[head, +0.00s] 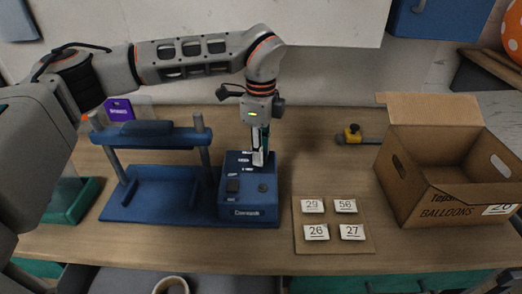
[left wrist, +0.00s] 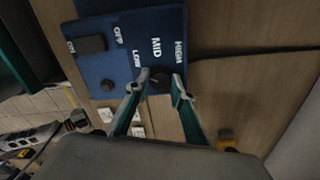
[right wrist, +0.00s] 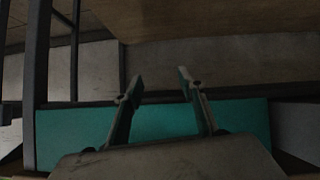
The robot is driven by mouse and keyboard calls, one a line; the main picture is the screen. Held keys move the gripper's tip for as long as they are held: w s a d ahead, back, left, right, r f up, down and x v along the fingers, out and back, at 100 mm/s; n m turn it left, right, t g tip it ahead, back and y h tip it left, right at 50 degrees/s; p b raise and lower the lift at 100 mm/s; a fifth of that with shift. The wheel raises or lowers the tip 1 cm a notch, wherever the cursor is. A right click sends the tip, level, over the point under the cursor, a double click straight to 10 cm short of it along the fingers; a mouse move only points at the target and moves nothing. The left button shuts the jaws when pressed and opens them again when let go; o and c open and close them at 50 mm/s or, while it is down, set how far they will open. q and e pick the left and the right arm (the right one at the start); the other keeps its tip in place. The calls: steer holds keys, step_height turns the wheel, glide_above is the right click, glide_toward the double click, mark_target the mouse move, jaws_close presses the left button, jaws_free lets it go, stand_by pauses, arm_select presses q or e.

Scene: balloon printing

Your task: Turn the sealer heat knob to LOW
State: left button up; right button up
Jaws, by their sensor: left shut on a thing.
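The sealer's blue control box (head: 240,208) stands at the middle of the table, joined to the blue sealer frame (head: 150,195). My left gripper (head: 259,160) points down over the box's far right part. In the left wrist view, its fingertips (left wrist: 160,84) are on either side of the dark heat knob (left wrist: 159,76), shut on it. The white labels LOW, MID (left wrist: 156,47) and HIGH lie beside the knob. The knob's pointer is too dark and covered to read. My right gripper (right wrist: 160,84) is open and empty, away from the sealer.
A black ON/OFF switch (left wrist: 91,45) and a small round dark part (left wrist: 107,85) are on the box. Right of it lies a board (head: 333,243) with several number tiles. A cardboard box (head: 442,196) and a small yellow item (head: 352,134) are further right.

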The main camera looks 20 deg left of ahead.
arm_select(q)
steer(key=shift+w+r, duration=0.1)
stand_by(0.3)
steer(key=o, duration=1.1)
step_height(320, 180, up, 12)
